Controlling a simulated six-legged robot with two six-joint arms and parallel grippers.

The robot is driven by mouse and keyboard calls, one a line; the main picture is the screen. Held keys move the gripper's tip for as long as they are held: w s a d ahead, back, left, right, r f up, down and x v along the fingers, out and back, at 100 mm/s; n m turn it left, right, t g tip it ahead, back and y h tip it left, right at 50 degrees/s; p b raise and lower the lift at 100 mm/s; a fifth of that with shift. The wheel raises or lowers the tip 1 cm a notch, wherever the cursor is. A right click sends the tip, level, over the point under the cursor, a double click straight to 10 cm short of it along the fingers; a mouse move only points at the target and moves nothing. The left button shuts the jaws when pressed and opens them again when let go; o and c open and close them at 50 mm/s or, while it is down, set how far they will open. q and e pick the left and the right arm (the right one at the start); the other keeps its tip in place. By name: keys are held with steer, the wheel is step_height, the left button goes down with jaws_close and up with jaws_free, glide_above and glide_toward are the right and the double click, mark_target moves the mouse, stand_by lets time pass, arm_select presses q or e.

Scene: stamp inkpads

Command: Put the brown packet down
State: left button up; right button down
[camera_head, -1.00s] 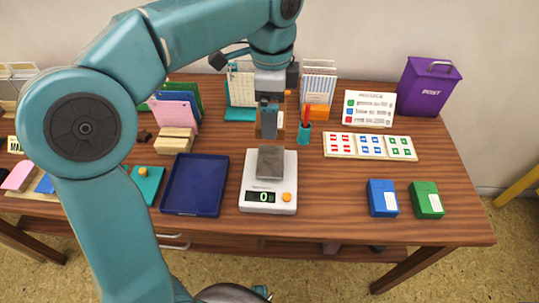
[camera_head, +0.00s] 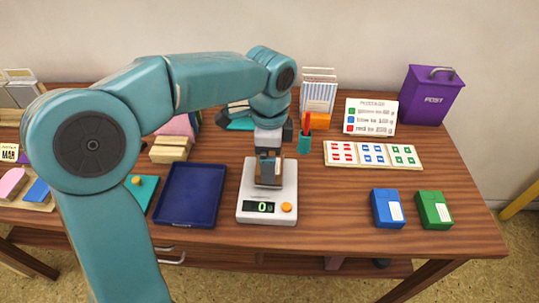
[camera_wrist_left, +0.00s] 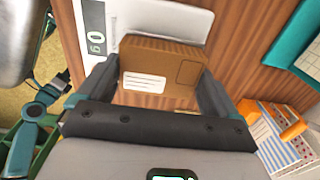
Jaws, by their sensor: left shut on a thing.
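My left gripper (camera_head: 268,178) is over the weighing plate of the white kitchen scale (camera_head: 247,206) and points down. It is shut on a brown packet (camera_wrist_left: 160,75), which has a white label and sits between the two fingers in the left wrist view. The scale's display (camera_head: 262,207) shows 0. I cannot tell whether the packet touches the plate. Part of the scale (camera_wrist_left: 150,18) also shows beyond the packet in the wrist view. My right gripper is not in view.
A dark blue tray (camera_head: 190,222) lies left of the scale. A blue box (camera_head: 384,208) and a green box (camera_head: 430,209) lie to the right. Stamp sheets (camera_head: 372,154), a pen cup (camera_head: 304,143) and a purple post box (camera_head: 430,95) stand behind. The wood between scale and blue box is clear.

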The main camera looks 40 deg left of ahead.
arm_select(q)
steer(key=shift+f, duration=0.2)
steer(key=o, duration=0.8)
step_height(320, 180, up, 12)
steer(key=p, duration=0.4)
steer(key=shift+r, duration=0.25)
